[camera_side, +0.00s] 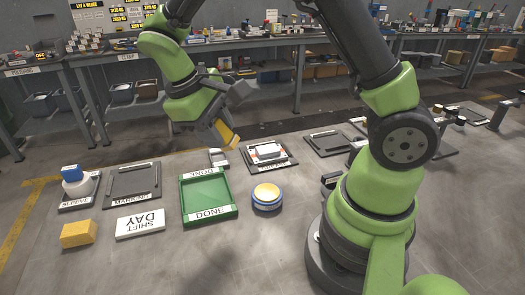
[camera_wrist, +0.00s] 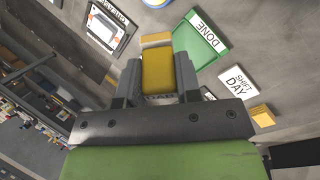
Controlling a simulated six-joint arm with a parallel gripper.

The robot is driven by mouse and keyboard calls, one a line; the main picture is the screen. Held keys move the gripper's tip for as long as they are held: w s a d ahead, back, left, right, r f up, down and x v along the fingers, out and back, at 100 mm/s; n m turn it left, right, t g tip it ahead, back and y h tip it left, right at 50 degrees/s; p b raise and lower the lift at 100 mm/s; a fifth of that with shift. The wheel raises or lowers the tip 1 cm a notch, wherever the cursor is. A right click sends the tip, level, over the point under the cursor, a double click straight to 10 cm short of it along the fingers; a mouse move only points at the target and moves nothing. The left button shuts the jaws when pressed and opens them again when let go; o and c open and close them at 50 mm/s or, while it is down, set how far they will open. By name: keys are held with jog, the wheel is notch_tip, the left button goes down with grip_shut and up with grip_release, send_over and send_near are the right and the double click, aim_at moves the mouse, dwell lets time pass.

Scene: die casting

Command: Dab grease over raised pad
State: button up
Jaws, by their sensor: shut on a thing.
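My gripper (camera_side: 218,132) is shut on a yellow block-like tool (camera_side: 227,135), held tilted above the bench. In the wrist view, the tool (camera_wrist: 158,70) sits between both fingers, with a pale band near its far end. A dark tray (camera_side: 285,164) holds a pale block with a red part (camera_side: 267,152), to the right of my gripper; I cannot tell whether this is the raised pad. A white jar with a blue top (camera_side: 73,178) stands at far left. A round yellow, white and blue item (camera_side: 267,196) lies in front of the tray. I cannot tell which holds grease.
A green DONE tray (camera_side: 207,211) lies empty in front of my gripper. A small grey-white holder (camera_side: 218,158) stands below it. An empty dark tray (camera_side: 133,185), a SHIFT DAY sign (camera_side: 140,224) and a yellow block (camera_side: 78,234) lie left. More dark trays (camera_side: 325,143) lie right.

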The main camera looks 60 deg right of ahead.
dwell(0.3)
jog(key=s+d+f+t, duration=0.1)
jog(key=d+t, duration=0.2)
jog(key=d, duration=2.1)
jog(key=shift+y, duration=0.3)
jog(key=shift+s+a+f, duration=0.1)
jog(key=shift+s+f, duration=0.05)
jog(key=shift+f, duration=1.15)
jog(key=shift+s+a+f, duration=0.1)
jog(key=shift+f, duration=1.15)
